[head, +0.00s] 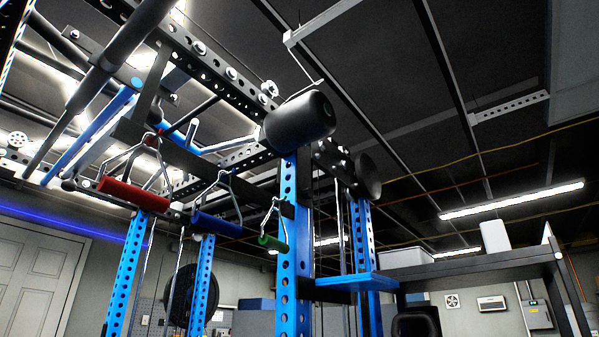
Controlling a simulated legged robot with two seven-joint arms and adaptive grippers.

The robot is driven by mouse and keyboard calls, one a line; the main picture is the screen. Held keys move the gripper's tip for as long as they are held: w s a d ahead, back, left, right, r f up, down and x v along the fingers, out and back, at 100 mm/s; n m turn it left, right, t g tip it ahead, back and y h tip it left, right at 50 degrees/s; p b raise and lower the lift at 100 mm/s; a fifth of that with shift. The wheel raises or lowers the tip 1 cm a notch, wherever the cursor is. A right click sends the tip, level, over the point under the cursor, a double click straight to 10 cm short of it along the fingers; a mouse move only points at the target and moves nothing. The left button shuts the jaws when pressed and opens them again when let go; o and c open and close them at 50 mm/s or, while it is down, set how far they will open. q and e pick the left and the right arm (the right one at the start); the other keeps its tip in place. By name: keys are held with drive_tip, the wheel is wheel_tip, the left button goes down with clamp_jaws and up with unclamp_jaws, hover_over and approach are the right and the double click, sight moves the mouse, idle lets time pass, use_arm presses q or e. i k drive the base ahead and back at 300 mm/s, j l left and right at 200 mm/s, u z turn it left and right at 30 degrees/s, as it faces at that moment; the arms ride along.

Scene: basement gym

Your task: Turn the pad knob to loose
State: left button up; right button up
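A thick black roller pad (300,121) sits high on a blue perforated upright of the rack, near the middle of the head view. A second dark round pad (368,175) is farther right, by another blue upright. A small pale lobed knob (269,88) shows just above and left of the roller pad, by the end of a black perforated beam. I cannot tell if it is the pad knob, nor how it is set. Neither of my grippers is in view.
Red (134,194), blue (217,225) and green (272,243) handles hang left of the pad. Blue uprights (293,270) rise from below. A blue plate (358,281) juts right. A dark shelf (480,268) bearing pale boxes stands right. Black bars cross the upper left.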

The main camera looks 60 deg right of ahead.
sight(308, 193)
drive_tip(key=z, duration=0.45)
drive_tip(key=k+z, duration=0.15)
drive_tip(key=z, duration=0.25)
drive_tip(key=k+z, duration=0.1)
drive_tip(key=z, duration=0.8)
drive_tip(key=k+l+z, duration=0.1)
drive_tip(key=k+l, duration=0.05)
drive_tip(key=k, duration=0.1)
